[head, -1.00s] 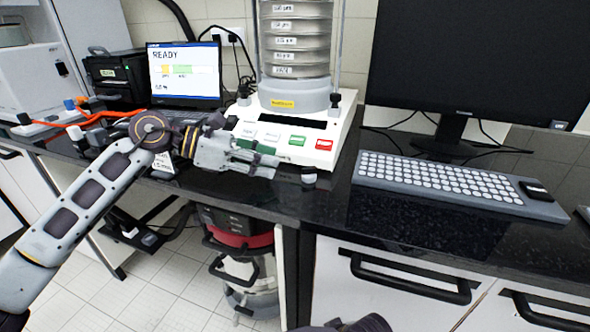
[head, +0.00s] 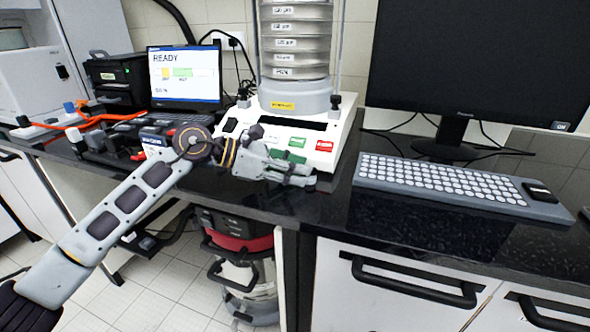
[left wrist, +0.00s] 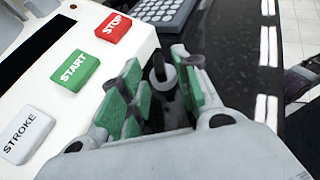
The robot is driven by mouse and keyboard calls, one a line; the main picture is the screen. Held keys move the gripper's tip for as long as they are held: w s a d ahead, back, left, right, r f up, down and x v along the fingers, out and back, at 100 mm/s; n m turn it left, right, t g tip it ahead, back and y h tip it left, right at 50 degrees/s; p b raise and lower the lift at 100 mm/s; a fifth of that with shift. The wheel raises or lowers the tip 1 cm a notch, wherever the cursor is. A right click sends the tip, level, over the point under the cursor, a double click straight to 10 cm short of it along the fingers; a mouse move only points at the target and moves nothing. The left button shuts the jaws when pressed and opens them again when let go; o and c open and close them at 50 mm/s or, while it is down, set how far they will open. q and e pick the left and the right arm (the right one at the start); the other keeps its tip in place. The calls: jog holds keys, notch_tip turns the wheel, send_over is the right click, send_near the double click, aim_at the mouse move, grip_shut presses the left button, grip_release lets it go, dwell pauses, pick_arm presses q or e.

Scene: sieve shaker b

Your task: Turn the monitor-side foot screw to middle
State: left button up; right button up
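The sieve shaker (head: 338,140) is a white machine with a stack of grey sieves, standing on the black bench. Its monitor-side foot screw (left wrist: 160,72) shows in the left wrist view as a dark upright stem between the green-padded fingers of my left gripper (left wrist: 158,85). The fingers stand apart on either side of it; I cannot tell whether they touch it. In the head view my left gripper (head: 310,181) is at the shaker's front right corner and hides that foot. The screw's turned position cannot be read. My right gripper is not in view.
The keyboard (head: 440,185) and large dark monitor (head: 480,60) are to the right. A green START button (left wrist: 75,70) and red STOP button (left wrist: 113,27) are close beside the gripper. A laptop (head: 184,75) reads READY. The bench front edge is just below the gripper.

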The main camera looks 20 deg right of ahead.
pick_arm(q)
jog(key=shift+c, duration=0.5)
grip_shut()
dwell(0.3)
